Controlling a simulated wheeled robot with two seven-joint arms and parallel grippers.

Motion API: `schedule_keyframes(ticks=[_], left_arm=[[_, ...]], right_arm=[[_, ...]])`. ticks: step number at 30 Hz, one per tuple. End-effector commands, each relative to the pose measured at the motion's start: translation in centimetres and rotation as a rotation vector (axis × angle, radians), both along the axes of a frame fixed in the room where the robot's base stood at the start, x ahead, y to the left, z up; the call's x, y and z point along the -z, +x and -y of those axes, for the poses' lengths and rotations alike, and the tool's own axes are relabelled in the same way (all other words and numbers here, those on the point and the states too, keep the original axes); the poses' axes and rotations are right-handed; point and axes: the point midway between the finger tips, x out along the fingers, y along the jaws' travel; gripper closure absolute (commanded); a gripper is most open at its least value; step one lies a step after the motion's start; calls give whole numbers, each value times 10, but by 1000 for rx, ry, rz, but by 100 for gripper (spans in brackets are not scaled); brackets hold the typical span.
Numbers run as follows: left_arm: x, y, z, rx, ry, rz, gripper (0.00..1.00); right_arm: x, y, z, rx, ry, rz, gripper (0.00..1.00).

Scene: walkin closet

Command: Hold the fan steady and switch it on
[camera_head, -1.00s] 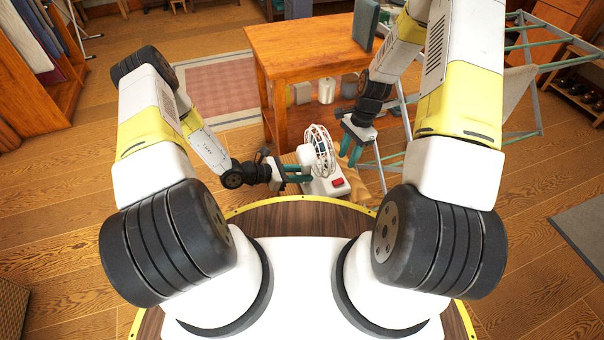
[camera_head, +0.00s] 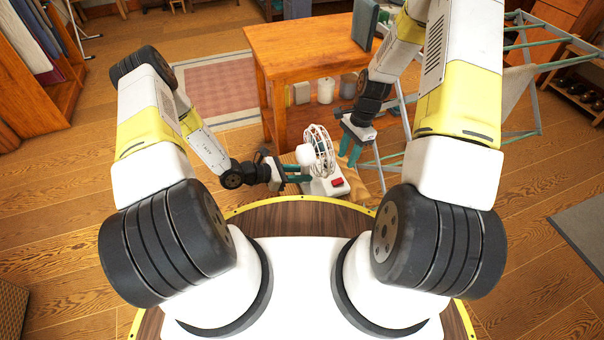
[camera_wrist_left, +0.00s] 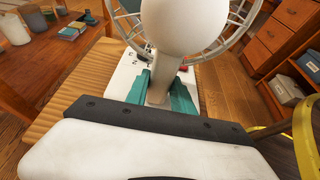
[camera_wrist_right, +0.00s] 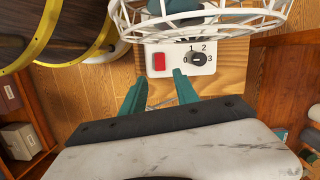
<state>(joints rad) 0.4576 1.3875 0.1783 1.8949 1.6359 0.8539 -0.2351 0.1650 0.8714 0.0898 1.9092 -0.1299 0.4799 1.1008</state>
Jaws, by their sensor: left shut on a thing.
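The white fan (camera_head: 318,150) stands upright on its white base (camera_head: 320,187), with a red switch (camera_head: 337,182) on it. In the right wrist view the base shows the red switch (camera_wrist_right: 159,62) and a dark dial (camera_wrist_right: 198,59) marked 0 to 3; its setting is not clear. My left gripper (camera_head: 303,178) is shut on the fan's neck, below the round motor housing; its teal fingers flank the neck (camera_wrist_left: 160,85) in the left wrist view. My right gripper (camera_head: 349,153) is open and empty beside the fan, its fingers (camera_wrist_right: 159,76) apart near the base.
The fan rests on a small wooden surface (camera_wrist_right: 233,75) in front of me. A wooden table (camera_head: 290,65) with a lower shelf stands behind it. A drying rack (camera_head: 535,70) is at the right. Open floor lies left and right.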

Motion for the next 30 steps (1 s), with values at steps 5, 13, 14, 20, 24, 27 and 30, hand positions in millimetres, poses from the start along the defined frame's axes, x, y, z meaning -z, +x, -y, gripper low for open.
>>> schedule_keyframes(ticks=[5,13,14,20,24,27,30], left_arm=[[0,0,0,-1,0,0,100],[0,0,0,-1,0,0,100],[0,0,0,-1,0,0,100],[0,1,-1,-1,0,0,100],[0,1,-1,-1,-1,1,100],[0,1,0,-1,-1,1,100],[0,1,0,-2,-1,1,100]], right_arm=[[0,0,0,0,0,0,64],[0,0,0,0,0,0,70],[0,0,0,-2,0,0,75],[-3,0,0,-141,20,27,100],[-8,0,1,-405,57,80,100],[-13,0,1,-636,86,126,100],[-18,0,2,-868,115,175,100]])
